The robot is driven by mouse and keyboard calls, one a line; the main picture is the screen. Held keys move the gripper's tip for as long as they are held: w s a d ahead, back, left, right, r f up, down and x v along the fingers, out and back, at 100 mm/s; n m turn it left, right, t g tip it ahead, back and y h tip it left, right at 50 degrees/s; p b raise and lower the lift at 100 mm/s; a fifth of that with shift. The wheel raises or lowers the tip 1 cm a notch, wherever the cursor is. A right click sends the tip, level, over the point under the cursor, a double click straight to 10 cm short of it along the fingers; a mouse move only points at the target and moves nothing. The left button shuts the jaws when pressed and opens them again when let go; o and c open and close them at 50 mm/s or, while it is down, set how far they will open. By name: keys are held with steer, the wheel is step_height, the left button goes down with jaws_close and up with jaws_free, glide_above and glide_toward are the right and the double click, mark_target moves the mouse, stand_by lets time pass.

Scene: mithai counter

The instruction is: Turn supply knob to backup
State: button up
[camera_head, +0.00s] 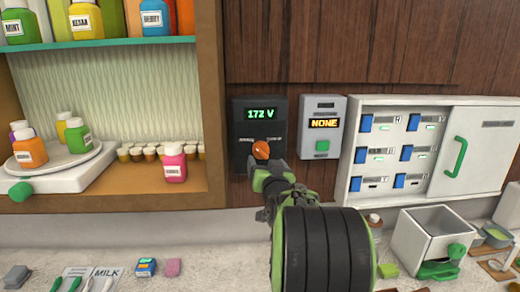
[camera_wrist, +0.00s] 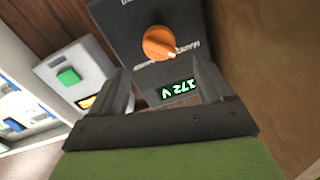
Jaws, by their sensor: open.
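The supply knob (camera_head: 261,149) is orange and sits on a black wall panel (camera_head: 245,112) with a green display reading 172 V. In the wrist view the orange knob (camera_wrist: 159,43) shows upside down with the panel, above the display (camera_wrist: 177,91). Labels beside the knob are too small to read surely. My gripper (camera_head: 262,166) is just below and in front of the knob in the head view. In the wrist view my gripper (camera_wrist: 162,82) has its two fingers spread apart, with nothing between them but the panel behind. Whether a finger touches the knob cannot be told.
A grey box (camera_head: 322,127) with a NONE display and green button is right of the panel. A white breaker cabinet (camera_head: 351,190) with blue switches stands farther right. A wooden shelf (camera_head: 214,100) with bottles is close on the left. The counter below holds small items.

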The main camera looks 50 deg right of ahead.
mark_target(263, 153)
steer(key=p+x, duration=0.2)
steer(key=x, duration=0.4)
steer(key=shift+w+d+r, duration=0.15)
steer(key=shift+w+d, duration=0.1)
steer(key=shift+d, duration=0.1)
steer(key=shift+w+d, duration=0.1)
steer(key=shift+w, duration=0.25)
steer(key=shift+s, duration=0.1)
steer(key=shift+c, duration=0.2)
steer(key=c, duration=1)
